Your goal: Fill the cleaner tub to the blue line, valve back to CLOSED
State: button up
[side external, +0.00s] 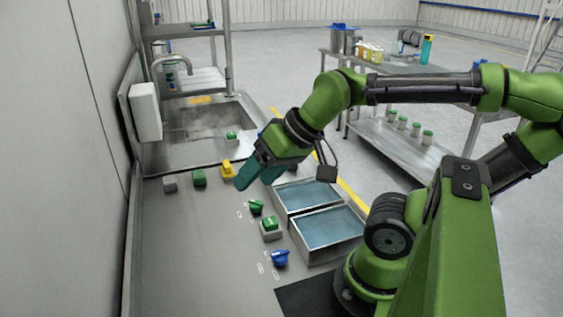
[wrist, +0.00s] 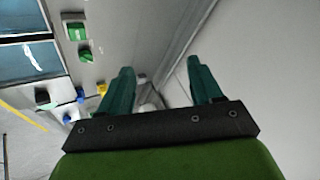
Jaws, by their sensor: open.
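Two steel tubs with bluish contents stand side by side on the counter, a nearer one (side external: 330,264) and a farther one (side external: 276,196); I cannot tell which is the cleaner tub, and no blue fill line can be made out. Left of them are a green valve handle (side external: 256,207), a green block on a grey base (side external: 270,226) and a blue handle (side external: 280,258) beside small white marks. My gripper (side external: 256,182), with teal fingers, is open and empty above the counter, left of the farther tub. In the wrist view its fingers (wrist: 162,74) are spread apart, touching nothing.
A yellow piece (side external: 228,171), a green piece (side external: 199,177) and a grey piece (side external: 170,183) sit farther back on the counter. Behind is a sink (side external: 205,118) with a tap. A wall runs along the left. The left front of the counter is bare.

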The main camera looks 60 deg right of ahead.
jog(key=m+g+h, duration=0.2)
jog(key=m+g, duration=0.5)
jog(key=m, duration=0.4)
send_over(256, 204)
notch_tip(256, 204, down, 7)
notch_tip(256, 204, down, 17)
jog(key=shift+f, duration=0.1)
jog(key=c, duration=1.1)
jog(key=shift+o, duration=0.2)
